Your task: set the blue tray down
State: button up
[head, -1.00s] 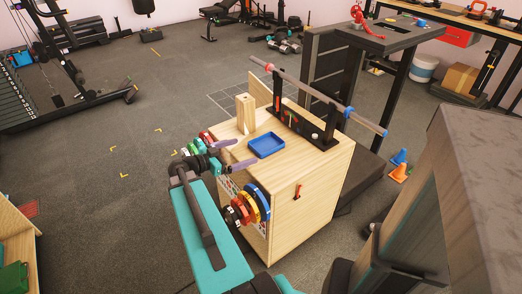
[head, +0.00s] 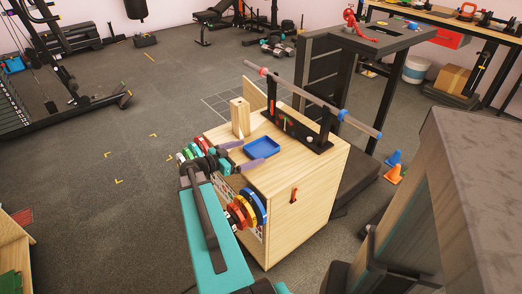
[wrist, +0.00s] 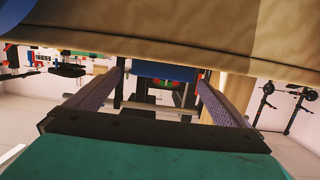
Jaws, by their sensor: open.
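The blue tray (head: 263,147) is shallow and rectangular. In the head view it appears level on the pale wooden cabinet's top (head: 300,162), beside the black rack. My gripper (head: 258,150) is open, with its purple fingers pointing at the tray from the left. The nearer finger overlaps the tray's front edge in the picture; the other finger ends by its left edge. In the wrist view the tray's blue side (wrist: 165,71) shows between the two spread fingers. I cannot tell whether either finger touches it.
A black rack (head: 297,130) carrying a long grey bar stands behind the tray. An upright wooden block (head: 240,118) stands at the back left of the top. Coloured discs (head: 249,208) hang on the cabinet's side near my arm. Open floor lies to the left.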

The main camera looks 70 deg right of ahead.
aim_at(262, 150)
jog(key=shift+x, duration=1.45)
jog(key=shift+p+x, duration=0.4)
jog(key=shift+x, duration=2.1)
jog(key=shift+w+d, duration=0.1)
jog(key=shift+w, duration=0.05)
jog(key=shift+c, duration=0.3)
jog(key=c, duration=1.2)
jog(key=shift+r, duration=0.1)
